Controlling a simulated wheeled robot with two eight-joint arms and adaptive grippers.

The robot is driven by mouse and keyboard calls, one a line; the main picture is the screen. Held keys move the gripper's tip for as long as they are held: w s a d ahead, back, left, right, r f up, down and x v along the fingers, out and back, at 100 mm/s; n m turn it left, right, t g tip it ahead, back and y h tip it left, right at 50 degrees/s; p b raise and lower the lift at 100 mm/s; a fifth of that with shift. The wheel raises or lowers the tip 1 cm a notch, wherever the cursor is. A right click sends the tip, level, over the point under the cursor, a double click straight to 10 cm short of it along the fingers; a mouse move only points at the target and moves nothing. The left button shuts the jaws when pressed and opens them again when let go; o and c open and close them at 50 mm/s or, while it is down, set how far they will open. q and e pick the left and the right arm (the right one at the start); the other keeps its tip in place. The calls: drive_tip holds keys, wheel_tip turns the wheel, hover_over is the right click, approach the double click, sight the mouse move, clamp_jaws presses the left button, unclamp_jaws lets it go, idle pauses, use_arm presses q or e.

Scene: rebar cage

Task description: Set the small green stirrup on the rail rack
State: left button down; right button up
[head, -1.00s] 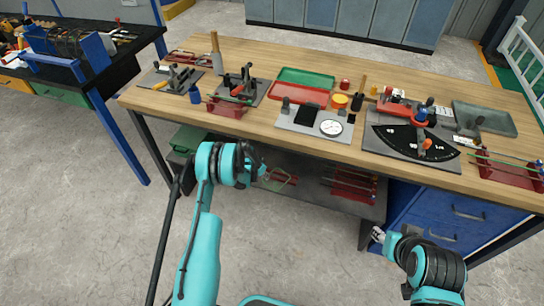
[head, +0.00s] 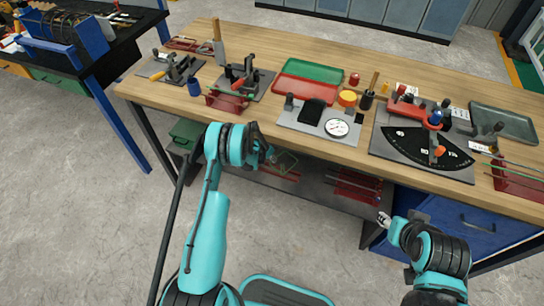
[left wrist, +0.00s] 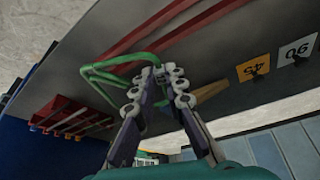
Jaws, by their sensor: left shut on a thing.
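The small green stirrup (head: 287,162) is a thin green bent loop. My left gripper (head: 268,156) is shut on it at the front of the lower shelf, below the bench top. In the left wrist view, the fingertips (left wrist: 160,76) pinch one side of the stirrup (left wrist: 112,72), and the loop extends left. Two long red rails (left wrist: 165,28), seemingly of the rail rack (head: 280,173), lie close to the loop; I cannot tell whether they touch. My right gripper (head: 383,218) is empty near the blue drawers; its finger opening is too small to judge.
A second red rack with bars (head: 355,188) lies on the shelf to the right. The bench top (head: 200,105) overhangs the shelf. Cards marked 45 (left wrist: 252,67) and 90 (left wrist: 295,52) show in the left wrist view. Blue drawers (head: 450,222) stand at the right.

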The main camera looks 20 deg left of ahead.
use_arm(q)
drive_tip(key=shift+f+b, duration=1)
drive_tip(key=shift+f, duration=2.1)
use_arm(e)
drive_tip(key=shift+f, duration=1.1)
use_arm(q)
drive_tip(key=shift+f, duration=0.45)
use_arm(e)
drive_tip(key=shift+w+a, duration=0.45)
drive_tip(key=shift+a, duration=0.35)
use_arm(q)
drive_tip(key=c, duration=1.5)
unclamp_jaws()
